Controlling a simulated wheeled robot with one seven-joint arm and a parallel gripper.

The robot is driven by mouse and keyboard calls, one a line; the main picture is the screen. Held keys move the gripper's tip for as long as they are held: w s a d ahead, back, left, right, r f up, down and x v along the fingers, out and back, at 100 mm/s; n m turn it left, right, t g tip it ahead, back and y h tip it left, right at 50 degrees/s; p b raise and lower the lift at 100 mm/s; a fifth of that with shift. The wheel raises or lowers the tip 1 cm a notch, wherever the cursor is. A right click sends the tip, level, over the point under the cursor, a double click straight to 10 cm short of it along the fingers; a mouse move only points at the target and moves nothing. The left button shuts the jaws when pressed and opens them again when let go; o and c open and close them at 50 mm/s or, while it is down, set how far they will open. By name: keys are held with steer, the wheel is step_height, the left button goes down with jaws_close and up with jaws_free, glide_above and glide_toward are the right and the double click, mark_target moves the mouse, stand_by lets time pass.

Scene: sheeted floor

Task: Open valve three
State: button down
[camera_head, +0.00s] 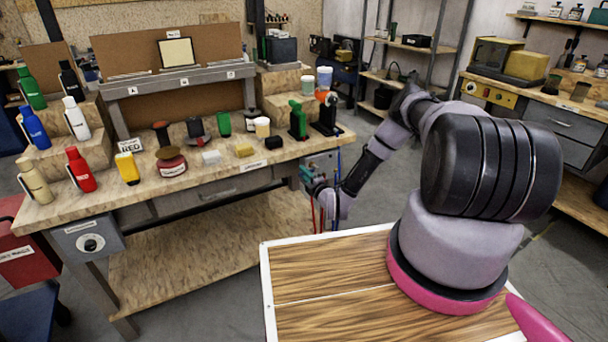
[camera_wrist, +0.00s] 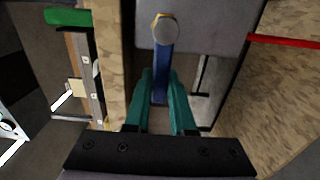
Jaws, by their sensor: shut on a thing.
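In the wrist view, a blue valve lever (camera_wrist: 160,68) with a round grey, brass-edged end (camera_wrist: 166,29) stands between the two teal fingers of my gripper (camera_wrist: 160,78). The fingers are shut on the blue lever. A red bar (camera_wrist: 285,41), seemingly another lever, points in from the right edge, apart from the fingers. A green bar (camera_wrist: 68,17) lies at the upper left. In the head view my gripper (camera_head: 307,175) is at the right end of the workbench, partly hidden by my arm. No valve number is readable.
The wooden workbench (camera_head: 150,205) carries several bottles, cups and tools, including a red bottle (camera_head: 80,170) and a green drill-like tool (camera_head: 298,120). A wood-topped surface (camera_head: 330,300) is in front. A second bench (camera_head: 560,115) and shelves stand at the right.

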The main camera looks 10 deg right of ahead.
steer(key=shift+f, duration=0.1)
stand_by(0.7)
steer(key=w+d+f+n, duration=0.1)
steer(key=d+f+n, duration=0.2)
steer(key=n, duration=1.1)
steer(key=shift+d+f, duration=0.4)
steer(key=shift+f, duration=0.75)
steer(key=c, duration=0.8)
jaws_free()
steer(key=shift+o, duration=0.2)
steer(key=v, duration=1)
steer(key=shift+s, duration=0.35)
